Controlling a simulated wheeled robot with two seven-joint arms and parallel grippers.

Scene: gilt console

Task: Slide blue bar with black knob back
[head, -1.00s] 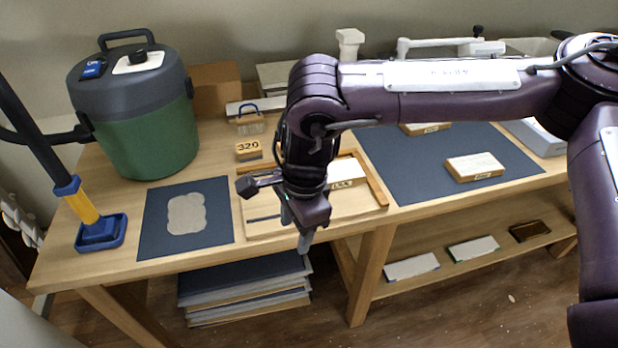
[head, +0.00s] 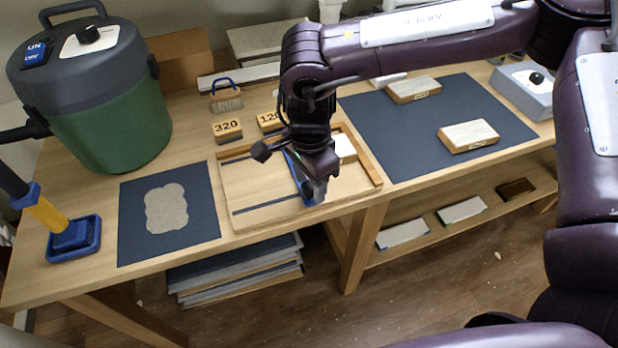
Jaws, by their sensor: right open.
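A shallow wooden tray (head: 370,170) with a raised rim lies at the table's front edge, with a dark slot (head: 265,206) running across its floor. A narrow blue bar (head: 293,168) lies across the tray, mostly behind my right gripper; its black knob cannot be made out. My right gripper (head: 317,190) points down over the bar's near part, open. Its fingers overlap the bar in the picture, and I cannot tell whether they touch it. A white-topped block sits in the tray to the right of the gripper. My left gripper is not in view.
Wooden blocks marked 320 (head: 227,130) and 120 (head: 270,121) stand behind the tray. A dark mat with a grey sanding sheet (head: 166,209) lies left. A green vacuum (head: 110,125) stands back left. A dark mat (head: 400,150) with blocks lies right.

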